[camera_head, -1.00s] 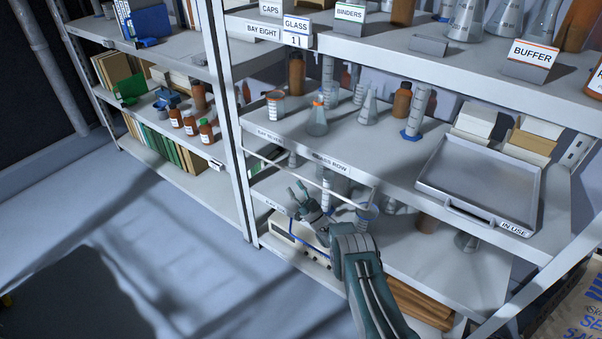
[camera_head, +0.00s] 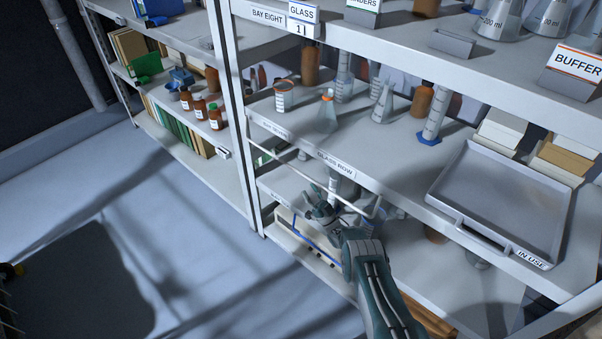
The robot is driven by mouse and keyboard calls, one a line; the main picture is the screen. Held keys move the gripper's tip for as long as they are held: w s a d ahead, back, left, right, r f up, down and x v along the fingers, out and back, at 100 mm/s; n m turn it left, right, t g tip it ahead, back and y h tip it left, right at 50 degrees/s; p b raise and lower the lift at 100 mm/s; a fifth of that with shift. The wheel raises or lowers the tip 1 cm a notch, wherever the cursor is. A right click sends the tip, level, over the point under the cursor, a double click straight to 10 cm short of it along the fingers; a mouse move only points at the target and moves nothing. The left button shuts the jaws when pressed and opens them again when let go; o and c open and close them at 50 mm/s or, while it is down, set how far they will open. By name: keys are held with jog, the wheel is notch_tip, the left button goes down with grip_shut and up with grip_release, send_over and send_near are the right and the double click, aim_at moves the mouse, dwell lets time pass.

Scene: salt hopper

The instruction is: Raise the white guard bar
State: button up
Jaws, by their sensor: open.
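The white guard bar (camera_head: 290,168) is a thin rod slanting across the front of the lower shelf opening, under the "GLASS ROW" shelf edge. Its right end bends up near the shelf edge. My gripper (camera_head: 317,196) is open in front of this opening, close to the bar's right half. Its fingers point up and away from me. I cannot tell whether they touch the bar. My gripper and wrist hide part of the lower shelf and the glassware behind.
The glass row shelf (camera_head: 352,148) above holds flasks, cylinders and brown bottles. A grey tray (camera_head: 500,200) marked "IN USE" stands at its right. A pale box-like unit (camera_head: 305,245) sits below my gripper.

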aim_at(301, 174)
jog(key=x, duration=0.4)
jog(key=d+x, duration=0.1)
jog(key=x, duration=0.1)
jog(key=shift+w+r, duration=0.15)
jog(key=shift+r, duration=0.2)
jog(key=shift+w+a+r, duration=0.1)
jog(key=shift+a+r, duration=0.05)
jog(key=shift+a, duration=0.45)
jog(key=c, duration=0.4)
grip_shut()
jog(key=shift+d, duration=0.2)
